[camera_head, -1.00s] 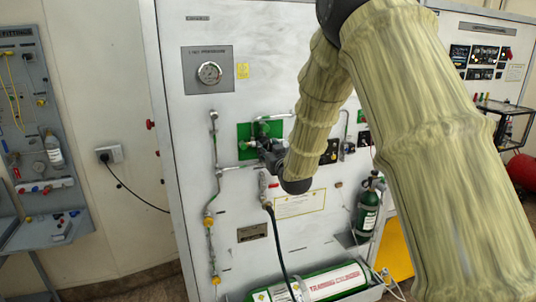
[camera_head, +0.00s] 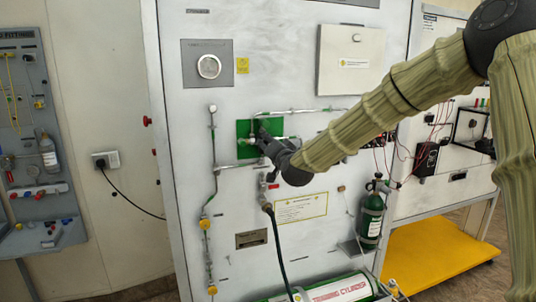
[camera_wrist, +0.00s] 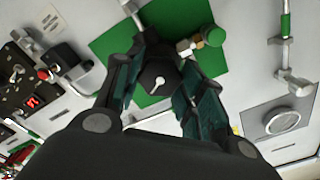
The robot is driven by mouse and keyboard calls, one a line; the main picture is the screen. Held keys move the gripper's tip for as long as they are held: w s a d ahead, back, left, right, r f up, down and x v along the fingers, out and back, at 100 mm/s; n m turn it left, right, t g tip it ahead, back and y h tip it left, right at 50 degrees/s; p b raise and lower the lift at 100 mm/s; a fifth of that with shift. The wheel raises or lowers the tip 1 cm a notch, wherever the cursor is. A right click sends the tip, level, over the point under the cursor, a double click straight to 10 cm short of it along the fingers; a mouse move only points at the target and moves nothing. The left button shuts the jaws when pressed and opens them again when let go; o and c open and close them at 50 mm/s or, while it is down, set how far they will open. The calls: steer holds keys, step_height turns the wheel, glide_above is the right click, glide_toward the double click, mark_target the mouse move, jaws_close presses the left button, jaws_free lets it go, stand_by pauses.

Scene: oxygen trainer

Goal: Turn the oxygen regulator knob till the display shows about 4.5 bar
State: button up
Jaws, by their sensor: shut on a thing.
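A black regulator knob (camera_wrist: 158,77) with a white pointer sits between my fingers in the wrist view, in front of a green plate (camera_wrist: 118,42). My gripper (camera_wrist: 164,62) is shut on this knob, one finger on each side. In the head view my gripper (camera_head: 264,141) is at the green plate (camera_head: 244,128), and the knob is hidden. A small display (camera_wrist: 33,103) with red digits sits on a dark box at the left of the wrist view; its digits are tilted and too small to read surely. My forearm covers its place in the head view.
A round gauge (camera_head: 209,66) is at the upper left of the white panel, its face unreadable. A green-capped brass fitting (camera_wrist: 213,37) is close to my right finger. Pipes and a hose (camera_head: 279,245) run below. A green bottle (camera_head: 371,220) stands to the right.

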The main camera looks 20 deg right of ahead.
steer(key=shift+d+m+b, duration=0.1)
steer(key=shift+m+b, duration=0.5)
steer(key=shift+m, duration=0.3)
steer(key=o, duration=1)
steer(key=s, duration=1.2)
steer(key=shift+d, duration=0.2)
